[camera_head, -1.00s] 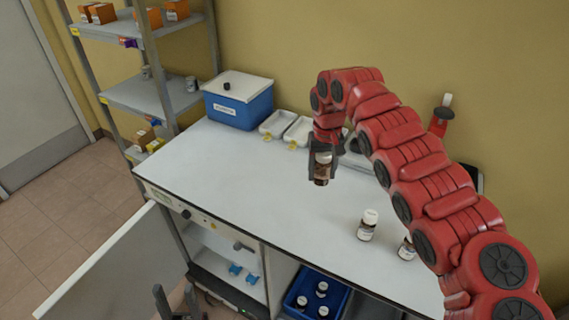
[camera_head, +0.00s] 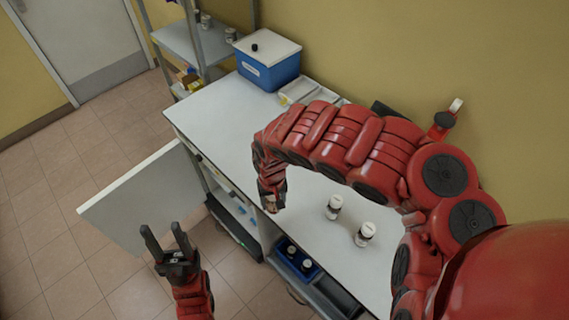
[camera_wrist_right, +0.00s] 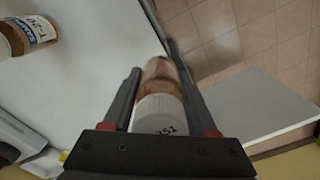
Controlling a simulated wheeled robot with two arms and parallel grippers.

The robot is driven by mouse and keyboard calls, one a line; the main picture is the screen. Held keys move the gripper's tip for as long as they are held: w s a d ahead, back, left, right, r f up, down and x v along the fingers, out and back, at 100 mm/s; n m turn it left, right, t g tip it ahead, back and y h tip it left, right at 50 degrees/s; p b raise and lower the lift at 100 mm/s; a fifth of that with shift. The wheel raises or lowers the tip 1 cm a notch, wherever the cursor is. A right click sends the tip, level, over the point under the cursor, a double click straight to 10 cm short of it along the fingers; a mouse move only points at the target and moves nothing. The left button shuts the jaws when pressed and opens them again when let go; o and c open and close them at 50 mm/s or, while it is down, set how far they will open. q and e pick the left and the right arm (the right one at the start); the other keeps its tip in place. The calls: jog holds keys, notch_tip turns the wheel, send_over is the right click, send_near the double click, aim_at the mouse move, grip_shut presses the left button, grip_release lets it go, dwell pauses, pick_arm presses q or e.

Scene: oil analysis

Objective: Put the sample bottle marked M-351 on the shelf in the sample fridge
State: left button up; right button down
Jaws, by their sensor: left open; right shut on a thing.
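My right gripper (camera_wrist_right: 158,80) is shut on a brown sample bottle with a white cap (camera_wrist_right: 159,113); "351" is readable on the cap. In the head view, the right gripper (camera_head: 271,202) is at the bench's front edge, mostly hidden by its own arm, and the bottle is barely visible. The sample fridge (camera_head: 232,211) is under the bench with its white door (camera_head: 137,203) swung open to the left. Its shelf is mostly hidden from above. My left gripper (camera_head: 167,245) is open and empty, in front of the open door.
Two other bottles stand on the bench (camera_head: 215,125): one bottle (camera_head: 334,206) and another (camera_head: 365,234). A blue box (camera_head: 268,70) stands at the bench's far end. A blue crate with bottles (camera_head: 293,260) is below the bench. The floor (camera_head: 70,240) is clear.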

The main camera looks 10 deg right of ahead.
jog(key=w+b, duration=0.1)
jog(key=w+d+f+b, duration=0.1)
jog(key=w+b, duration=0.1)
jog(key=w+d+b, duration=0.1)
jog(key=w+b, duration=0.1)
jog(key=shift+w+f, duration=0.1)
jog(key=shift+f, duration=0.25)
jog(key=w+d+b, duration=0.1)
jog(key=b, duration=0.2)
jog(key=w+d+b, duration=0.2)
jog(key=b, duration=0.1)
jog(key=shift+w+f, duration=0.1)
jog(key=shift+w, duration=0.2)
jog(key=w, duration=0.1)
jog(key=w+d, duration=0.1)
jog(key=w+p, duration=0.1)
jog(key=shift+d+r, duration=0.3)
jog(key=shift+d, duration=0.05)
jog(key=shift+w+d, duration=0.4)
jog(key=shift+w, duration=0.1)
jog(key=shift+w+d+f, duration=0.15)
jog(key=shift+w, duration=0.05)
jog(key=shift+f+p, duration=0.3)
jog(key=shift+p, duration=0.15)
notch_tip(320, 180, down, 2)
jog(key=shift+f+p, duration=0.2)
jog(key=shift+p, duration=0.1)
jog(key=shift+f, duration=0.25)
